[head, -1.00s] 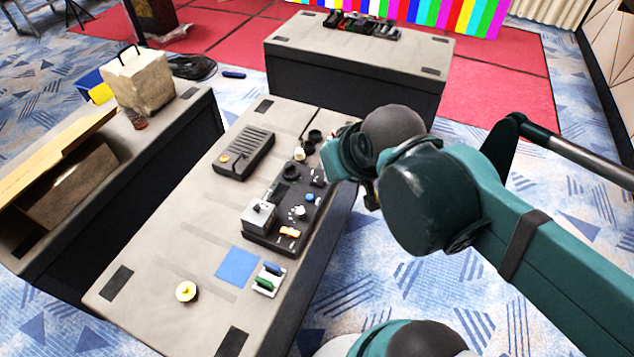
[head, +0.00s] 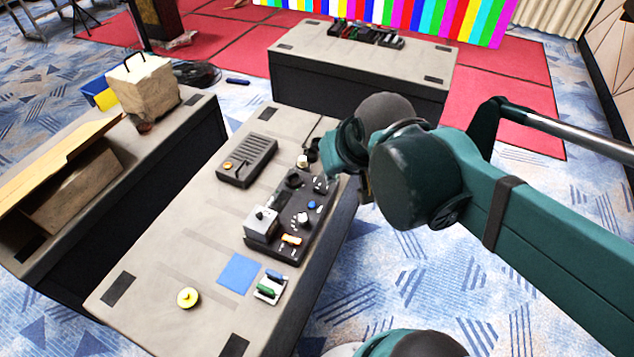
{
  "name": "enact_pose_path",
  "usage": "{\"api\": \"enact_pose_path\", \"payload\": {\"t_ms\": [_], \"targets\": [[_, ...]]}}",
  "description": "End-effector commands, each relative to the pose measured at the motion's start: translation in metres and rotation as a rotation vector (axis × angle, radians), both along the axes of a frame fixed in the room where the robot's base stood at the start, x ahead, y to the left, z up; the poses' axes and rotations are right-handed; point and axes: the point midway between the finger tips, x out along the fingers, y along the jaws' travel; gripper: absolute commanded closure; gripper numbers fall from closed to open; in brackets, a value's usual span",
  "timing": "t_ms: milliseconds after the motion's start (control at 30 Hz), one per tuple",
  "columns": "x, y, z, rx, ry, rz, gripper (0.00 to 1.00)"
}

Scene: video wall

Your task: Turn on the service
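A black control panel (head: 289,246) lies on the near grey table. It carries a grey box with a small lever (head: 262,222), an orange switch (head: 291,240), a white knob (head: 303,219), a blue knob (head: 312,205) and a dark round knob (head: 294,179). No readable label shows which control is the service. My gripper (head: 322,152) is at the panel's far end, near a small cream-topped part (head: 302,161). My wrist hides most of it, so its fingers and any contact are unclear.
A dark ribbed box (head: 247,160) sits left of the panel. A blue square (head: 238,273), a small switch block (head: 270,288) and a yellow round button (head: 188,298) lie toward the near end. Another table (head: 360,75) stands behind; a side table (head: 185,125) is at left.

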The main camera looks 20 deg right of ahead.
Motion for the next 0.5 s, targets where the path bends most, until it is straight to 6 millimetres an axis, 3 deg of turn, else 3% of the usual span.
{"api": "enact_pose_path", "payload": {"t_ms": [500], "targets": [[0.041, -0.008, -0.009, 0.076, 0.091, -0.118, 1.0]]}}
